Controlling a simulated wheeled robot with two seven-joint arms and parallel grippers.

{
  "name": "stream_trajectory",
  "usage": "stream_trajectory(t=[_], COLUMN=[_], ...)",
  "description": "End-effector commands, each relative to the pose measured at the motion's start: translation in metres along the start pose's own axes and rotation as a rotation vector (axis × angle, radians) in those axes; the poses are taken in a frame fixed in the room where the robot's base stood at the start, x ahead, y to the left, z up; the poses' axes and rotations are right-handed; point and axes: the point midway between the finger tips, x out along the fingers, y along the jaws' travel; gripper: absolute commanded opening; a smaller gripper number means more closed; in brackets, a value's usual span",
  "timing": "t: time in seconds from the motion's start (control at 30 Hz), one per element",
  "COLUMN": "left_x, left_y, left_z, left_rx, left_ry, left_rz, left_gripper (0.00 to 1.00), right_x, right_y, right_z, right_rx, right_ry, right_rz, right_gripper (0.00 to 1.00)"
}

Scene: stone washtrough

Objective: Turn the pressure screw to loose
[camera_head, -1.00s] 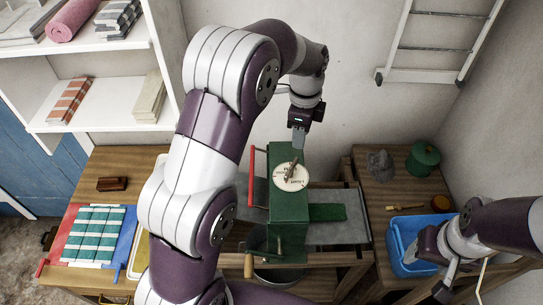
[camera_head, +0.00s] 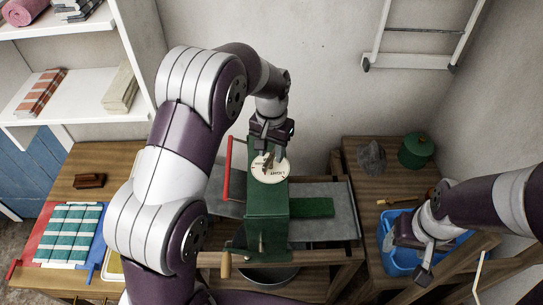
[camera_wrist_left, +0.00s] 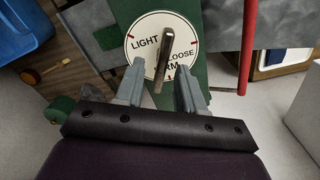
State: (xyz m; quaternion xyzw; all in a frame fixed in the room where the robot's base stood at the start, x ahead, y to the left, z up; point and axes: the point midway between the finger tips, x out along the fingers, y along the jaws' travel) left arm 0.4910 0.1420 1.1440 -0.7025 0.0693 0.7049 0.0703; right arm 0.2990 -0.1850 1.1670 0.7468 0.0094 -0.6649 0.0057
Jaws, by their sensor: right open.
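The pressure screw's round white dial (camera_head: 271,175) sits on top of the green press (camera_head: 268,222). My left gripper (camera_head: 269,155) is over the dial, pointing down. In the left wrist view its fingers (camera_wrist_left: 160,70) are open, one either side of the bar's near end, with gaps visible. My right gripper (camera_head: 424,256) is open and empty, by the blue tub.
A red lever (camera_head: 228,168) stands beside the press on the left. The blue tub (camera_head: 385,240) and a green pot (camera_head: 416,150) are on the right table. Folded checked cloths (camera_head: 69,233) lie on the left table. A metal bucket (camera_head: 268,274) stands below the press.

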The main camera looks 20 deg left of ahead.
Motion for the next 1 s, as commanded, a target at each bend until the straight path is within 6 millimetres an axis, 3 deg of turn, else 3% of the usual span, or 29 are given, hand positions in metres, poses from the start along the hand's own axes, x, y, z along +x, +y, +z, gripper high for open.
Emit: stream_trajectory(t=[0.37,0.5,1.0], left_x=[0.0107,0.0106,0.0103], left_y=[-0.0001,0.0,-0.0001], left_z=[0.0001,0.0001,0.0005], left_rx=[0.001,0.0,0.081], left_ry=[0.001,0.001,-0.001], left_rz=[0.0,0.0,0.0], left_gripper=[0.38,0.0,0.0], right_x=[-0.0052,-0.0051,-0.0058], right_y=[0.0,0.0,-0.0001], right_z=[-0.0004,-0.0004,-0.0005], right_rx=[0.0,0.0,0.0], right_ry=[0.0,-0.001,0.0], right_rz=[0.0,0.0,0.0], right_gripper=[0.64,0.64,0.64])
